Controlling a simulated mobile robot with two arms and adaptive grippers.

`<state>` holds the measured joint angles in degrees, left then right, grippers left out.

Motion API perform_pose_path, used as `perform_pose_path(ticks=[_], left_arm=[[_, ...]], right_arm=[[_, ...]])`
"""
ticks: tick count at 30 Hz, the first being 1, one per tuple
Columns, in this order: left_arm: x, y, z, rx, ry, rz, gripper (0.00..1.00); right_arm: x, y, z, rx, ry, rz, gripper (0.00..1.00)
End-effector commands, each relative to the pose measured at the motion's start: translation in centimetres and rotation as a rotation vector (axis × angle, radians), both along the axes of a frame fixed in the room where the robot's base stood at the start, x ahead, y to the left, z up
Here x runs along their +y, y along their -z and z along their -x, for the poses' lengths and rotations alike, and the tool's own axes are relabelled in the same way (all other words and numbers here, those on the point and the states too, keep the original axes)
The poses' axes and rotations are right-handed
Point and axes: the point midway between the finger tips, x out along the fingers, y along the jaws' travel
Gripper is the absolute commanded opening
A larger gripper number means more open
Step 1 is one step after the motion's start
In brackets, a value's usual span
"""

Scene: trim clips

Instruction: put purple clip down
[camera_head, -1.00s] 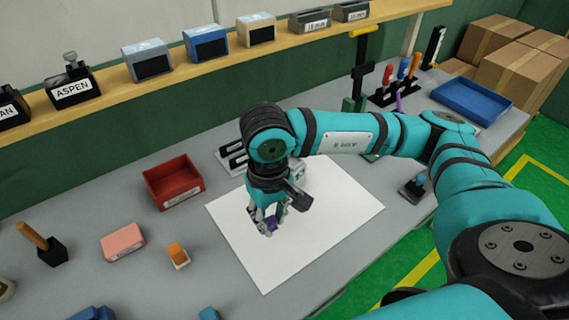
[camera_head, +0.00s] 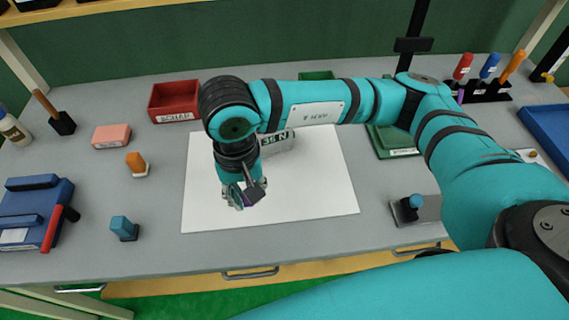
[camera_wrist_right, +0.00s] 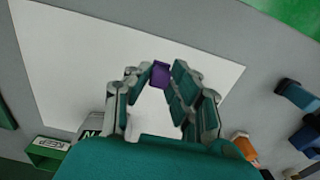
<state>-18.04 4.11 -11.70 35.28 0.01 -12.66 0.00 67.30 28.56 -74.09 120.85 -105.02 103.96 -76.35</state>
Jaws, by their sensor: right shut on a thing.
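The purple clip (camera_wrist_right: 160,75) shows between the fingertips of my right gripper (camera_wrist_right: 161,78) in the right wrist view. In the head view only a small bit of the clip (camera_head: 248,204) shows, mostly hidden by the fingers. My right gripper (camera_head: 243,196) is shut on it and points down over the white sheet (camera_head: 310,190). I cannot tell whether the clip touches the sheet. My left gripper is not in view.
A red bin (camera_head: 174,100) is at the back left. An orange clip (camera_head: 137,163) and a blue clip (camera_head: 124,228) stand left of the sheet. The sheet's right part is clear.

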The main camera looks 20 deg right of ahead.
Motion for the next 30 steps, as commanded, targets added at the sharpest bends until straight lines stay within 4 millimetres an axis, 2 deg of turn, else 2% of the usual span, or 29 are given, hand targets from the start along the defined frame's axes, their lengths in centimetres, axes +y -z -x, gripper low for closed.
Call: perform_pose_path(ticks=[7, 12, 15, 24, 30], left_arm=[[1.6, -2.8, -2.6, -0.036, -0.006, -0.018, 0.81], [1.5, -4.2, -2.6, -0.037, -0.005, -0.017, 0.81], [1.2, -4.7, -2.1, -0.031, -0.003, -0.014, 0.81], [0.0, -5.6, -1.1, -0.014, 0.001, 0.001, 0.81], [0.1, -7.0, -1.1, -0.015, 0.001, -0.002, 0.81]], right_arm=[[-5.5, 0.1, -3.2, 0.002, 0.013, 0.005, 0.07], [-9.2, 0.5, -5.5, 0.002, 0.01, 0.005, 0.07], [-10.7, 0.8, -6.5, 0.001, 0.007, 0.003, 0.07], [-13.3, 1.2, -8.1, 0.001, 0.006, 0.004, 0.08], [-13.0, 4.2, -7.9, 0.003, 0.001, 0.001, 0.08]])
